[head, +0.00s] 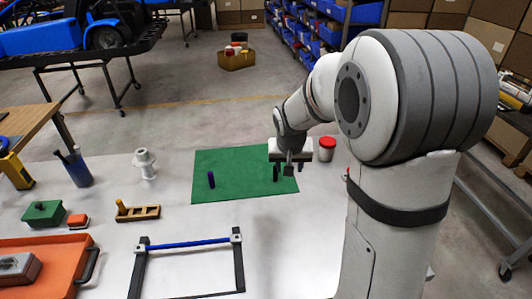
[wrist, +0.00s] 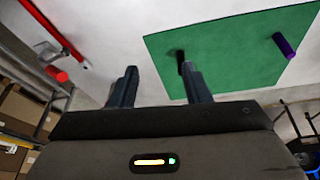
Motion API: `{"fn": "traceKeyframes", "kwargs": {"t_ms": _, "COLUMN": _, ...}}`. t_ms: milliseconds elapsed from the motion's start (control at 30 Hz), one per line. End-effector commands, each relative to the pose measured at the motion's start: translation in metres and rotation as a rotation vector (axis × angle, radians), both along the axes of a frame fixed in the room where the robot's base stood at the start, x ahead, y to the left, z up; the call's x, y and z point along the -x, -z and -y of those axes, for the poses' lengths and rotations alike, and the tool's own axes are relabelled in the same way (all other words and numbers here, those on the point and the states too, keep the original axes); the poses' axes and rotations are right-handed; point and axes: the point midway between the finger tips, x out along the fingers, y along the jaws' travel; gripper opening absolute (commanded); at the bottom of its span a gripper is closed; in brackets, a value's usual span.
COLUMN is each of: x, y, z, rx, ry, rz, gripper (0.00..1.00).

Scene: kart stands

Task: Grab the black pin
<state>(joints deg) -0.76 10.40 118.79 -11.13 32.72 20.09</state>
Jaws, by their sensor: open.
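The black pin (head: 275,174) stands upright on the green mat (head: 235,160), near its right side. It also shows in the wrist view (wrist: 181,58), just beyond the right fingertip and partly hidden by it. My gripper (head: 288,168) is open over the right edge of the mat. In the wrist view my gripper (wrist: 161,78) has its two fingers wide apart with nothing between them. The pin is beyond the right finger, not between the fingers; I cannot tell whether they touch.
A purple-blue pin (head: 211,180) stands on the mat's left part; it also shows in the wrist view (wrist: 284,45). A red-lidded jar (head: 327,149) stands close right of my gripper. A frame with a blue bar (head: 188,244) lies in front. A white spool (head: 145,164) stands left.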

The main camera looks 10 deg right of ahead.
Motion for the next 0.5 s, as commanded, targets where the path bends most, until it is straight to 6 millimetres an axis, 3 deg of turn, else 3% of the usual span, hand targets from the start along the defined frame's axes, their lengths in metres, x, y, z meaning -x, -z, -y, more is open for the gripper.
{"fn": "traceKeyframes", "kwargs": {"t_ms": 33, "x": -0.018, "y": 0.007, "z": -0.001, "rx": -0.001, "ry": 0.009, "rz": 0.002, "gripper": 0.43}}
{"fn": "traceKeyframes", "kwargs": {"t_ms": 200, "x": -0.071, "y": 0.039, "z": -0.005, "rx": -0.008, "ry": 0.04, "rz": 0.03, "gripper": 0.43}}
{"fn": "traceKeyframes", "kwargs": {"t_ms": 333, "x": -0.097, "y": 0.06, "z": -0.008, "rx": -0.016, "ry": 0.057, "rz": 0.046, "gripper": 0.43}}
{"fn": "traceKeyframes", "kwargs": {"t_ms": 500, "x": -0.114, "y": 0.077, "z": -0.011, "rx": -0.024, "ry": 0.066, "rz": 0.058, "gripper": 0.43}}
